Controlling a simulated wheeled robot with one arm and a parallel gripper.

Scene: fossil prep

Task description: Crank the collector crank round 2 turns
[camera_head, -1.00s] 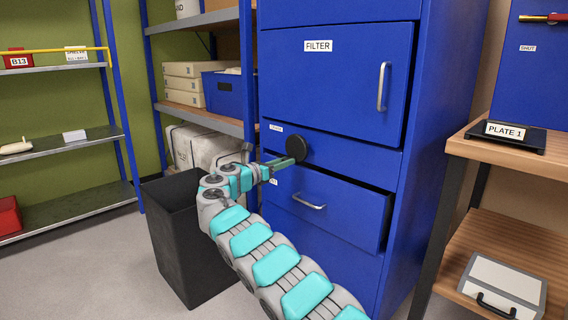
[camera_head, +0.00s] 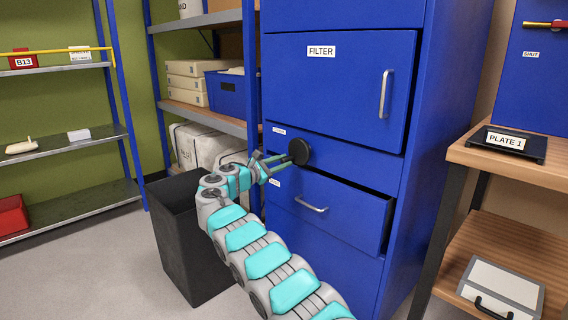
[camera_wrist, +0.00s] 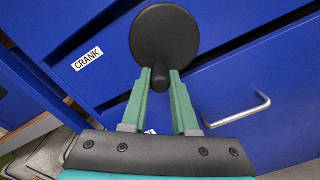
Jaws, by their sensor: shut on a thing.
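The collector crank is a black round disc (camera_head: 299,151) on the front of the blue cabinet, between the filter door and a drawer. In the wrist view the disc (camera_wrist: 172,36) is close in front of me, with a short dark handle (camera_wrist: 161,80) standing out near its lower edge. My gripper (camera_head: 282,158) is at the disc's left side in the head view. In the wrist view its green fingers (camera_wrist: 160,79) are shut on the handle, one on each side. A white CRANK label (camera_wrist: 87,54) is on the panel beside the disc.
The drawer (camera_head: 335,215) below the crank stands partly open, close under my gripper. The filter door (camera_head: 340,90) is above. A dark bin (camera_head: 185,245) stands left of my arm. Shelving (camera_head: 200,105) is behind it, and a wooden bench (camera_head: 530,160) is at the right.

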